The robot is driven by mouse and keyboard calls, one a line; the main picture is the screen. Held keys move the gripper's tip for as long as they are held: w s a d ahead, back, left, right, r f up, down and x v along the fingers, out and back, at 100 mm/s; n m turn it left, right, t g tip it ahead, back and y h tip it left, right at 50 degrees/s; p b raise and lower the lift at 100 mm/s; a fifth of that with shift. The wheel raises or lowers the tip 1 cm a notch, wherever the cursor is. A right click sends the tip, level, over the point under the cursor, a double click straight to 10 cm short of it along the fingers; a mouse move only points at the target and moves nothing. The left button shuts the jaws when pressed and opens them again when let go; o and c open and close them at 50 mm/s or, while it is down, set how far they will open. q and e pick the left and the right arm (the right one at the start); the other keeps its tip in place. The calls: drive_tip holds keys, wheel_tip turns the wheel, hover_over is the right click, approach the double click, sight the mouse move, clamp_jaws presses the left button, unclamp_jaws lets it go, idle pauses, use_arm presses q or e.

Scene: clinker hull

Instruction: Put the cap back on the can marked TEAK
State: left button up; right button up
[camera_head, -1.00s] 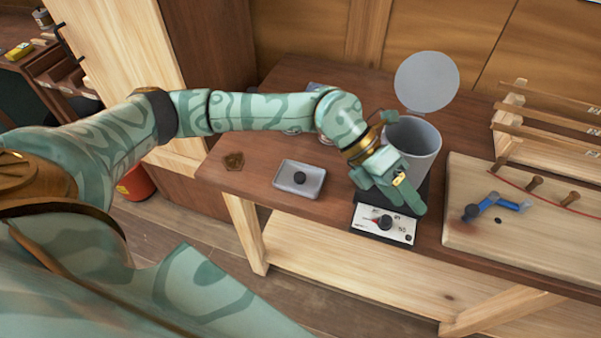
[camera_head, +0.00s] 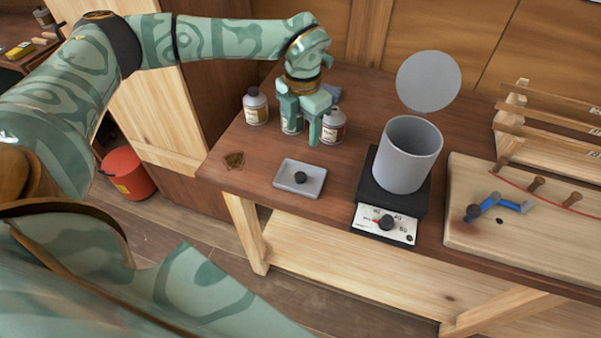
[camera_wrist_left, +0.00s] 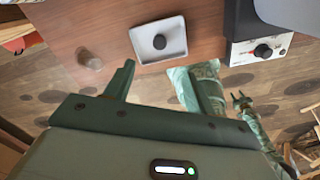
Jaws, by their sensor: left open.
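I cannot read which is marked TEAK. A round black cap (camera_head: 300,177) lies in a shallow grey tray (camera_head: 287,189); it also shows in the left wrist view (camera_wrist_left: 159,42). My left gripper (camera_head: 303,134) is open, fingers down, by the middle and right cans. A small pronged shape in the wrist view may be my right gripper (camera_wrist_left: 240,100), unclear.
A wooden board (camera_head: 470,235) with a blue tool (camera_head: 497,206) is at right.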

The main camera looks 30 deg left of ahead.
use_arm(q)
drive_tip(key=b, duration=0.2)
hover_over(300, 176)
drive_tip(key=f, duration=0.6)
drive_tip(key=w+f, duration=0.1)
drive_tip(key=f, duration=0.2)
drive_tip(key=shift+f, duration=0.35)
drive_tip(key=shift+s, duration=0.1)
drive_tip(key=f, duration=0.4)
drive_tip(key=shift+s+f+b, duration=0.2)
drive_tip(key=shift+s+b, duration=0.15)
drive_tip(key=shift+b, duration=0.05)
drive_tip(key=shift+f, duration=0.45)
drive_tip(key=shift+r, duration=0.1)
drive_tip(key=c, duration=1)
